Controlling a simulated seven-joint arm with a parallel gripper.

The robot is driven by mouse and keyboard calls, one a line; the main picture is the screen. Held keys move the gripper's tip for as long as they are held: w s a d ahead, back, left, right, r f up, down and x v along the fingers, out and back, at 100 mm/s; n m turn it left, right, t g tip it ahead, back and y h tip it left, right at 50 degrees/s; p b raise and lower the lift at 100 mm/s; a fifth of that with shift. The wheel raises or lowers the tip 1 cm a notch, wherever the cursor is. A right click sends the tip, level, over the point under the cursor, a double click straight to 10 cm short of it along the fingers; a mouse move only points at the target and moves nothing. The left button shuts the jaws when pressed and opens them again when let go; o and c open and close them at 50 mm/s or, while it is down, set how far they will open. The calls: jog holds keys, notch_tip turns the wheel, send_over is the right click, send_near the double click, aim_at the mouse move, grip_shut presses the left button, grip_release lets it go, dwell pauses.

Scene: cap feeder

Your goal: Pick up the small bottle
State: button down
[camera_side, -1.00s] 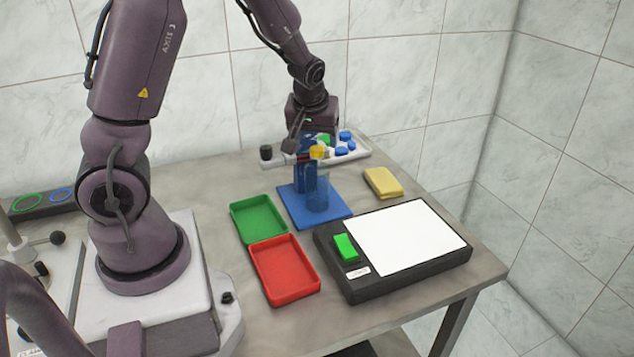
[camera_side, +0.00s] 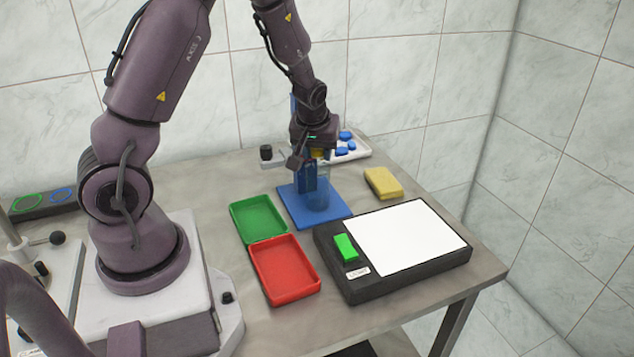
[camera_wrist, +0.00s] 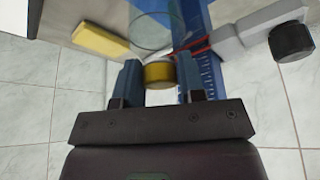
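A small yellow-topped piece (camera_wrist: 160,74), apparently the small bottle's upper end, sits between my fingers in the wrist view. In the side view its yellow part (camera_side: 318,154) is mostly hidden under my wrist. It stands over a clear bluish cylinder (camera_side: 319,195), which also shows in the wrist view (camera_wrist: 150,30). The cylinder is beside an upright blue post (camera_side: 309,176) on a blue base plate (camera_side: 300,214). My gripper (camera_wrist: 159,72) has a blue finger on each side of the yellow top, with very narrow gaps. Its fingertips are hard to see in the side view.
Behind the post is a white tray (camera_side: 362,150) with blue caps. A black knob (camera_side: 266,152) is left of it. A yellow block (camera_side: 383,182) lies right. Green tray (camera_side: 258,219), red tray (camera_side: 285,269) and black-framed white pad (camera_side: 405,238) are in front.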

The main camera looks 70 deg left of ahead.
jog(key=shift+s+d+f, duration=0.1)
jog(key=shift+s+f, duration=0.1)
jog(key=shift+f, duration=0.05)
jog(key=shift+r, duration=0.1)
